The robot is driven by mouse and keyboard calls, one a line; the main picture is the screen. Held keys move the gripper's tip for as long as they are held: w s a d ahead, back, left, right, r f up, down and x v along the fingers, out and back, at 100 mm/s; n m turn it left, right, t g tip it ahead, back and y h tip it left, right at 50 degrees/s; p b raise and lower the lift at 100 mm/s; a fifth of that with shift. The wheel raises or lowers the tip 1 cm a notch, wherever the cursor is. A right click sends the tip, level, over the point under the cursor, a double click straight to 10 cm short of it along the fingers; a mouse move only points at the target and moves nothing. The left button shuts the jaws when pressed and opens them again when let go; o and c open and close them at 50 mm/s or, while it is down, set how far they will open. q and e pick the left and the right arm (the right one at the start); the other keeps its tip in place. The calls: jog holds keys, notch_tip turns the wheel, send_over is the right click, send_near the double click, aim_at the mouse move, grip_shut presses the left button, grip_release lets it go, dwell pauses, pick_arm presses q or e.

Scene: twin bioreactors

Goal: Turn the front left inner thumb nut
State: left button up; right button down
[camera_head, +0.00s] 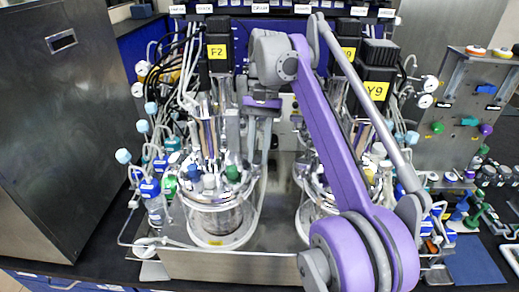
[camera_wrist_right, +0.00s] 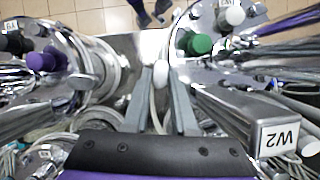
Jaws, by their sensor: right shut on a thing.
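The left bioreactor, a glass vessel (camera_head: 215,222) with a crowded metal head plate, stands left of centre in the head view. My right gripper (camera_head: 256,160) points down at the right side of that head plate. My left gripper is not in view.
A second bioreactor (camera_head: 313,212) stands close to the right, partly behind my right arm. Tubes, probes and a green cap (camera_wrist_right: 199,44) crowd the fingers. A W2 label (camera_wrist_right: 279,139) is on a bar nearby. A steel cabinet (camera_head: 60,130) stands at left.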

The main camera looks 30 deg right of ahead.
jog(key=shift+r+n, duration=0.1)
jog(key=shift+n, duration=0.5)
jog(key=c, duration=0.7)
grip_release()
jog(key=shift+w, duration=0.1)
